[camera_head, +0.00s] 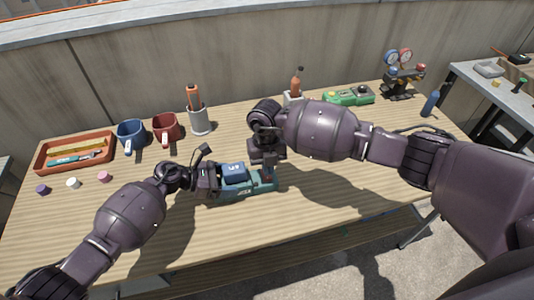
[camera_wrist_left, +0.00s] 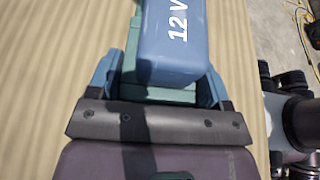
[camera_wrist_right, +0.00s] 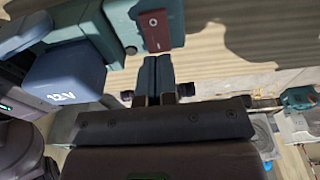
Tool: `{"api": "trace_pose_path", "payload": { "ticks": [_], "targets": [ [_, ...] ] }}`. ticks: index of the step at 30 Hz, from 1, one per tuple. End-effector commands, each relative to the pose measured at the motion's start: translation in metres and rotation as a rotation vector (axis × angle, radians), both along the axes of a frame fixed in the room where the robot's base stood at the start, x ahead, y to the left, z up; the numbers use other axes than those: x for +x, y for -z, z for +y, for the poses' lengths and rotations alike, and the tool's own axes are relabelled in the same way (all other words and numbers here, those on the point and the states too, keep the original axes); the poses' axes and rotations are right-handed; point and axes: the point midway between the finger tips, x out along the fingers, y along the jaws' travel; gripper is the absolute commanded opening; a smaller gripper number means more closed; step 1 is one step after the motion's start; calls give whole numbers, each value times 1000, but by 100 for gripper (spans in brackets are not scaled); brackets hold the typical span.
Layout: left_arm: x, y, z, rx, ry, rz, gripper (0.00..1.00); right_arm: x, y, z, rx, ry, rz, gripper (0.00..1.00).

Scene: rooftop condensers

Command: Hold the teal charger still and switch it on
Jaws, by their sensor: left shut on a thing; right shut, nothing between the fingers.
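The teal charger (camera_head: 262,185) lies on the wooden table with a blue 12 V battery (camera_head: 234,171) seated on it. My left gripper (camera_head: 208,182) is shut on the charger's left end; in the left wrist view its fingers flank the teal body (camera_wrist_left: 158,96) below the battery (camera_wrist_left: 172,45). In the right wrist view, a red rocker switch (camera_wrist_right: 155,30) marked O and I sits at the charger's end. My right gripper (camera_wrist_right: 160,68) is shut and empty, its tips close to the switch; I cannot tell if they touch. In the head view the right hand partly hides that end.
A green device (camera_head: 350,95) and a gauge set (camera_head: 402,75) stand at the back right. The front table is clear.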

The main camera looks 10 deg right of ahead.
Motion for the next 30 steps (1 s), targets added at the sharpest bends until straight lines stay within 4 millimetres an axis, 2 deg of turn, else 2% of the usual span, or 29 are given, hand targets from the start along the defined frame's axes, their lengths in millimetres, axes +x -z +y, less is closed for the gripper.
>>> {"api": "trace_pose_path", "payload": {
  "ticks": [6, 19, 30],
  "targets": [
    [0, 0, -1, -1, 1, 0, 33, -2, 17, 0, 0, 1, 1, 0],
    [0, 0, -1, -1, 1, 0, 33, -3, 21, 0, -1, 0, 0, 0],
    [0, -1, -1, -4, 4, -1, 33, -12, 38, -3, -1, 0, -94, 0]
  ]
}}
